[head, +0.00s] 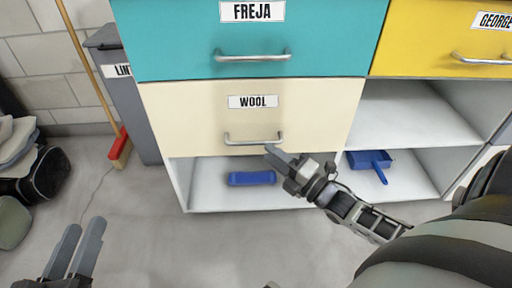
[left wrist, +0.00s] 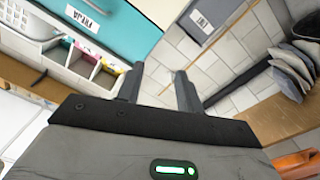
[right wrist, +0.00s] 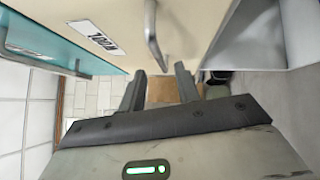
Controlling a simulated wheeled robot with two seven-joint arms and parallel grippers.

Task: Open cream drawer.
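The cream drawer (head: 190,108) has a label reading WOOL and a silver bar handle (head: 253,139) along its lower part. Its front looks flush with the cabinet. My right gripper (head: 276,157) is just below the handle's right end. In the right wrist view its two fingers (right wrist: 160,88) are spread with nothing gripped, and the handle (right wrist: 152,38) shows just beyond the fingertips; I cannot tell whether they touch. My left gripper (head: 86,240) is low at the left, over the floor, away from the drawer. Its fingers (left wrist: 158,85) are apart and empty.
A teal drawer (head: 170,45) is above the cream one, a yellow drawer (head: 425,45) at upper right. Open shelves below hold a blue roll-like object (head: 252,178) and a blue dustpan (head: 371,160). A grey bin (head: 135,95) and red broom (head: 120,147) stand left. The front floor is clear.

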